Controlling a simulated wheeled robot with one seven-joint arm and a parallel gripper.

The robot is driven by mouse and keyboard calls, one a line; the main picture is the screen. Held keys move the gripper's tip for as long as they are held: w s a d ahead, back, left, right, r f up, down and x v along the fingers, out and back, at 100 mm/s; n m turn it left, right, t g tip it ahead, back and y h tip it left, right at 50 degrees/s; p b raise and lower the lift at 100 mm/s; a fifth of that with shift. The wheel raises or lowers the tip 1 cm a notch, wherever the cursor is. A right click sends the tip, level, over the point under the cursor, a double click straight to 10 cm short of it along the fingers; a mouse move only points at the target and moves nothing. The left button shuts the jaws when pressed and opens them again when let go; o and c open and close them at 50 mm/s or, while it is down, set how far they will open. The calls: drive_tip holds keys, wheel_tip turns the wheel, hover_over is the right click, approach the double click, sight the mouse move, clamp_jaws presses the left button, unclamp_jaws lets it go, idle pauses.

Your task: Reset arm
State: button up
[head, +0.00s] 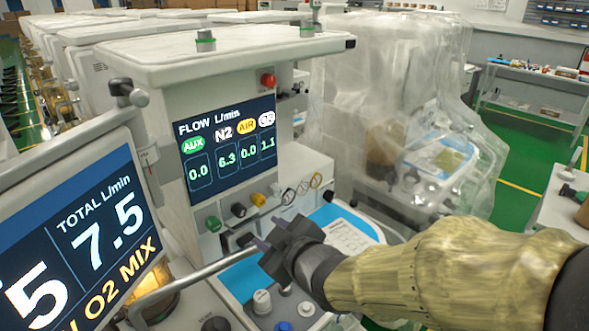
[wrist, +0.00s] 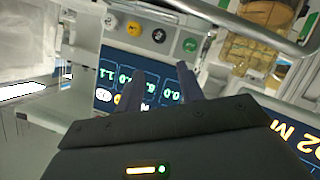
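My gripper (head: 264,232) is in front of the anaesthesia cart, just below its flow screen (head: 229,150) and near the row of knobs (head: 239,210). The sleeved arm reaches in from the lower right. In the wrist view the two dark fingers of my gripper (wrist: 160,72) stand apart with nothing between them. The flow screen, seen upside down there (wrist: 118,78), lies behind the fingers. Whether the gripper touches the cart cannot be told.
A tilted monitor (head: 85,235) stands close at left, with a metal bar (head: 190,278) running from it toward my gripper. A blue work surface (head: 240,278) lies below. A plastic-covered machine (head: 400,110) stands behind. Green floor (head: 525,150) is open at right.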

drive_tip(key=d+f+m+g+h+p, duration=0.3)
drive_tip(key=d+m+h+p, duration=0.35)
drive_tip(key=d, duration=0.75)
drive_tip(key=s+d+f+m+g+h+p, duration=0.1)
drive_tip(key=s+d+m+g, duration=0.4)
drive_tip(key=d, duration=0.5)
drive_tip(key=s+m+h+p, duration=0.1)
drive_tip(key=s+m+p, duration=0.1)
drive_tip(key=shift+s+f, duration=0.4)
drive_tip(key=shift+w+d, duration=0.1)
drive_tip(key=shift+w, duration=0.05)
